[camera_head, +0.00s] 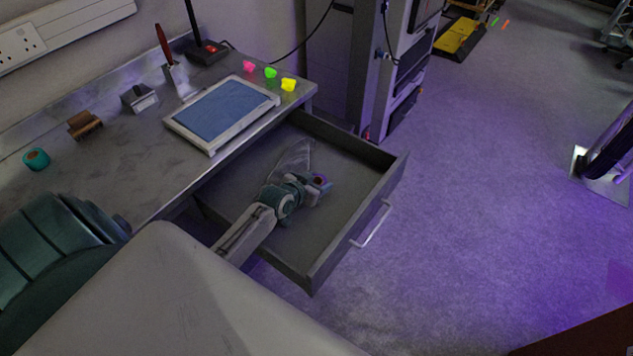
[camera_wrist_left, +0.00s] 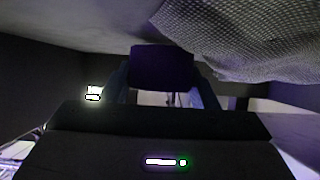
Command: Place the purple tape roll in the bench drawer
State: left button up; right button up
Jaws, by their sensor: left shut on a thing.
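The purple tape roll (camera_head: 320,181) is at the tip of my left gripper (camera_head: 318,186), inside the open bench drawer (camera_head: 345,245). In the left wrist view the roll (camera_wrist_left: 161,68) looks dark purple and sits between the two fingers of my left gripper (camera_wrist_left: 162,82), which is shut on it. The drawer is pulled out from under the bench, with its handle (camera_head: 371,224) on the outer face. I cannot tell whether the roll touches the drawer floor. My right gripper is not in view.
The grey bench (camera_head: 130,170) holds a teal tape roll (camera_head: 36,159), a blue-topped tray (camera_head: 222,113), a brown dispenser (camera_head: 84,124) and small pink, green and yellow items. A mesh-like grey sheet (camera_wrist_left: 250,35) shows near the gripper. The floor right of the drawer is clear.

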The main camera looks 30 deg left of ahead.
pick_arm(q)
jog(key=shift+f, duration=0.4)
jog(key=shift+f, duration=0.15)
jog(key=o, duration=0.7)
jog(key=shift+r, duration=0.25)
jog(key=shift+s, duration=0.25)
jog(key=v, duration=0.7)
jog(key=shift+b, duration=0.3)
